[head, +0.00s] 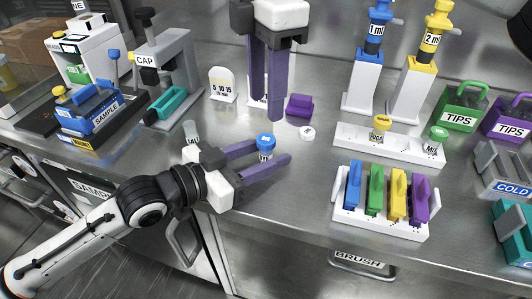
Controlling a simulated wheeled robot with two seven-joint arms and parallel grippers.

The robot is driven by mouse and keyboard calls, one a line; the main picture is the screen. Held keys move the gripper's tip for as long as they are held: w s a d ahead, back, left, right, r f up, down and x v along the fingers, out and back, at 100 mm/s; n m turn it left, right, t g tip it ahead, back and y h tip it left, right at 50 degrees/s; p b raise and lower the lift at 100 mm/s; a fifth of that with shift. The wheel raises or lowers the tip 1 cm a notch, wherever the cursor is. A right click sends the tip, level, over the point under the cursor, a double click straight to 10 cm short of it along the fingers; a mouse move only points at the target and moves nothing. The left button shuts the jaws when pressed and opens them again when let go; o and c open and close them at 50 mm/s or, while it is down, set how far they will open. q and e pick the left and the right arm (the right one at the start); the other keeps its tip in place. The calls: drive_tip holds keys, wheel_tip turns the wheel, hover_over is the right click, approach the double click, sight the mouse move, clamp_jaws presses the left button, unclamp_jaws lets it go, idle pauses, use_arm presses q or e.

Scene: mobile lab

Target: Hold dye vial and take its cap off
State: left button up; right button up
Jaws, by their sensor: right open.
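A small vial with a blue cap (265,142) stands upright on the metal bench. My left gripper (274,150) reaches in low from the left, with one purple finger on each side of this vial. I cannot tell whether the fingers touch it or leave a gap, and the near finger is close to its lower part. My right gripper (267,108) points down from above, behind and above the vial.
A small white disc (307,132) and a purple block (299,105) lie behind the vial. A white rack (405,147) with yellow- and green-capped vials and a stand of coloured pieces (380,226) are to the right.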

sight(266, 139)
use_arm(q)
clamp_jaws()
use_arm(e)
drive_tip(key=n, duration=0.4)
drive_tip(key=shift+f, duration=4)
